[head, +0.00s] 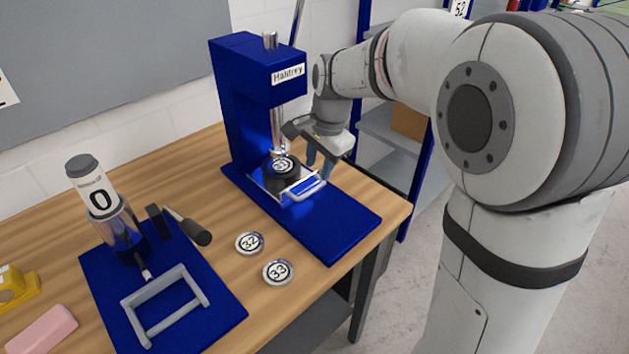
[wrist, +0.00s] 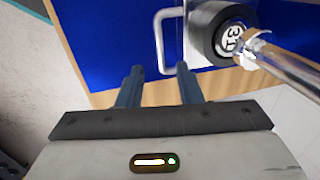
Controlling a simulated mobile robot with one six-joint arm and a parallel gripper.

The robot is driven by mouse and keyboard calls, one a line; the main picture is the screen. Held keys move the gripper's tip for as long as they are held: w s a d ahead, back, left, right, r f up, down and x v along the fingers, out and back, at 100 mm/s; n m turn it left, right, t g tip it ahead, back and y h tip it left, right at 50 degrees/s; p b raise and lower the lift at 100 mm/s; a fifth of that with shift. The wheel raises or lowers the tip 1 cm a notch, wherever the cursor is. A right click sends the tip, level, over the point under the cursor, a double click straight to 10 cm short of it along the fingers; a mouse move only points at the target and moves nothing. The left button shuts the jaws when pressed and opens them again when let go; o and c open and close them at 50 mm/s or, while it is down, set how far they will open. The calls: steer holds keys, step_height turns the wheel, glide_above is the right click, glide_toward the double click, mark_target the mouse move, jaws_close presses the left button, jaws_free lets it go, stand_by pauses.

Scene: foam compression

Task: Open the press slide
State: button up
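The blue press (head: 238,105) labelled Haldrey stands at the back of the wooden table. Its metal slide (head: 262,181) sits under the ram, with a light handle (head: 306,189) at its front edge. A black round holder with a disc marked 31 (head: 283,165) rests on the slide. My gripper (head: 321,168) is just right of the slide, pointing down, fingers apart. The disc (wrist: 232,38) lies to the right there.
Discs marked 32 (head: 249,243) and 33 (head: 278,272) lie on the table (head: 218,235) before the press. A blue plate (head: 205,312) holds a cylinder gauge and a grey frame. A pink block (head: 48,330) is at left. The press base front (head: 340,235) is clear.

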mark_target(313, 189)
steer(key=f, duration=0.4)
steer(key=w+a+f, duration=0.1)
steer(key=f, duration=0.1)
steer(key=shift+f, duration=0.35)
steer(key=shift+c, duration=0.4)
jaws_close()
